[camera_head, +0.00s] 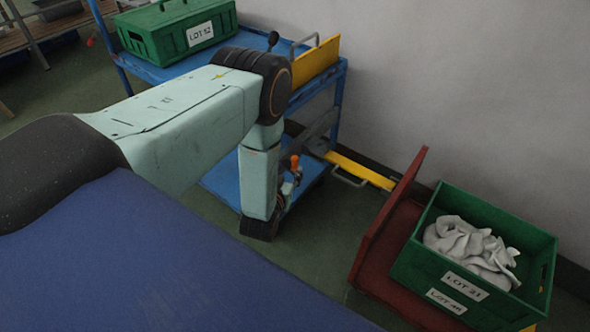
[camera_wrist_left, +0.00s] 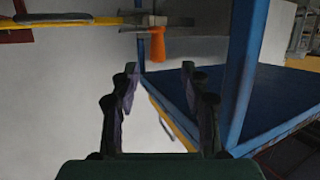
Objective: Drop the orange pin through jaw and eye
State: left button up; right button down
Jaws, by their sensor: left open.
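The orange pin (camera_head: 294,163) shows low beside the blue cart in the head view, just right of my left forearm. In the left wrist view the orange pin (camera_wrist_left: 158,44) is at the cart end of a yellow bar (camera_wrist_left: 85,21), by a grey fitting (camera_wrist_left: 172,21). Whether it passes through jaw and eye I cannot tell. My left gripper (camera_wrist_left: 159,72) is open and empty, its fingertips on either side of the line to the pin and apart from it. In the head view the left gripper (camera_head: 285,192) is small and partly hidden by my wrist.
The blue cart (camera_head: 225,184) carries a green LOT 12 crate (camera_head: 165,40) and a yellow board (camera_head: 316,62). A wall stands behind; floor between is clear.

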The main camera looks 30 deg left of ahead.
aim_at(294, 162)
pick_arm(q)
jog(key=b+x, duration=0.2)
jog(key=x, duration=0.3)
jog(key=shift+d+f+b, duration=0.1)
jog(key=shift+b, duration=0.3)
jog(key=shift+w+f, duration=0.1)
jog(key=shift+w, duration=0.35)
grip_shut()
